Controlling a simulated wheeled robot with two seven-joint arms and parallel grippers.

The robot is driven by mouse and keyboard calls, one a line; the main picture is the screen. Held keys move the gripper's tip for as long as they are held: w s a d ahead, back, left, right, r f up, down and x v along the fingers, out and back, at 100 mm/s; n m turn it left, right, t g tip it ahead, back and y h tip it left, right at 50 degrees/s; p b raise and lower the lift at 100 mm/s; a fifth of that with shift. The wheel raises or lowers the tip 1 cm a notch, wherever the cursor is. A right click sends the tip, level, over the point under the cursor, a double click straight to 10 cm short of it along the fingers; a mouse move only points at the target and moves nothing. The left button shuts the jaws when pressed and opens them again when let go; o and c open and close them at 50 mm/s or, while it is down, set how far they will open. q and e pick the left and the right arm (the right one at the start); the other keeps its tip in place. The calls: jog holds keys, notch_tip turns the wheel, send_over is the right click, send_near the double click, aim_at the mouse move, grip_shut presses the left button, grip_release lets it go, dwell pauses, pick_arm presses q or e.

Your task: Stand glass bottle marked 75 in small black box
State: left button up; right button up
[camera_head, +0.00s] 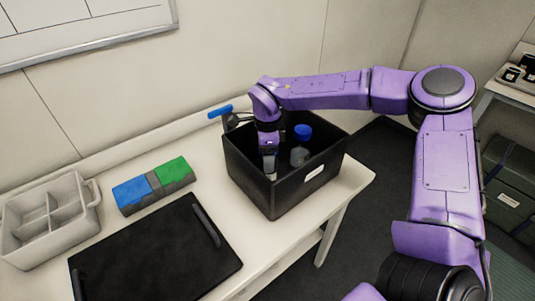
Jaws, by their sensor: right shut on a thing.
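The small black box (309,184) stands open at the right end of the white table, with a white label on its front right side. My right gripper (268,161) reaches down into the left part of the box, pointing downward. It is shut on a pale thing, probably a glass bottle, mostly hidden by the fingers and the box wall. A clear bottle with a blue cap (302,132) stands upright in the box, to the right of my gripper and apart from it. No 75 mark is readable. My left gripper is out of view.
A black tray (150,262) with handles lies at the front of the table. Blue and green blocks (153,184) in a grey holder and a grey divided caddy (50,220) are to the left. A blue-topped item (220,111) is behind the box.

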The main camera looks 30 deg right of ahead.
jog(key=shift+f, duration=0.55)
jog(key=o, duration=1.6)
jog(key=shift+o, duration=0.2)
notch_tip(320, 180, up, 11)
jog(key=shift+f+b, duration=0.15)
jog(key=shift+b, duration=0.5)
